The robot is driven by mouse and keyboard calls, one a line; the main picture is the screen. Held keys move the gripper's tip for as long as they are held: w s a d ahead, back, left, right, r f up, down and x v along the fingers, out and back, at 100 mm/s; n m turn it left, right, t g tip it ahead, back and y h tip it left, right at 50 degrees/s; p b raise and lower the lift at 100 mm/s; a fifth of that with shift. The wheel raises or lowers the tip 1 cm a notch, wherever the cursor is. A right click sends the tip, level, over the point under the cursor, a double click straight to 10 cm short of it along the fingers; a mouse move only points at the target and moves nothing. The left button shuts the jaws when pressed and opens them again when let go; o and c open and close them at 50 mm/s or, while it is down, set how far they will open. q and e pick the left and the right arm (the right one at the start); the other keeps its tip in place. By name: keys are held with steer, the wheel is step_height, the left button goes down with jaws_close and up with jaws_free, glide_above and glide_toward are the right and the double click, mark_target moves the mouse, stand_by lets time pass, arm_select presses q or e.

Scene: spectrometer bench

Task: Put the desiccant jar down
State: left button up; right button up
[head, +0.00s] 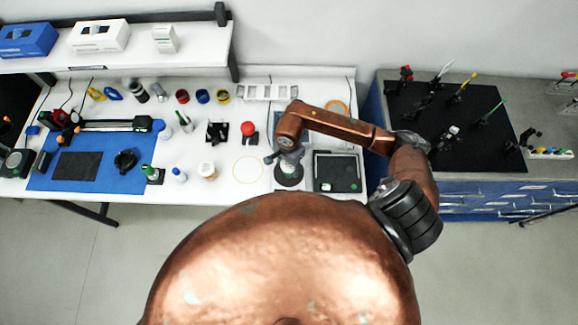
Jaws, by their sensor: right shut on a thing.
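My right gripper (286,157) is over the bench (225,160), to the left of a dark-framed tray (337,186). It is shut on the desiccant jar (290,174), a dark, round-looking thing partly hidden under the fingers. Whether the jar touches the surface below it cannot be told from this high view. My left gripper is not in view.
A thin yellow ring outline (248,170) marks bare bench left of the jar. A white jar with a brown top (207,171) and a red-topped item (248,129) stand nearby. A blue mat (92,142) lies left. A black breadboard (462,155) with optics stands right.

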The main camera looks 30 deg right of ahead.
steer(key=o, duration=1.2)
steer(key=shift+o, duration=0.2)
steer(key=shift+r, duration=0.3)
step_height(320, 180, up, 10)
steer(key=shift+r+b, duration=0.25)
steer(key=shift+b, duration=1)
steer(key=shift+r, duration=0.6)
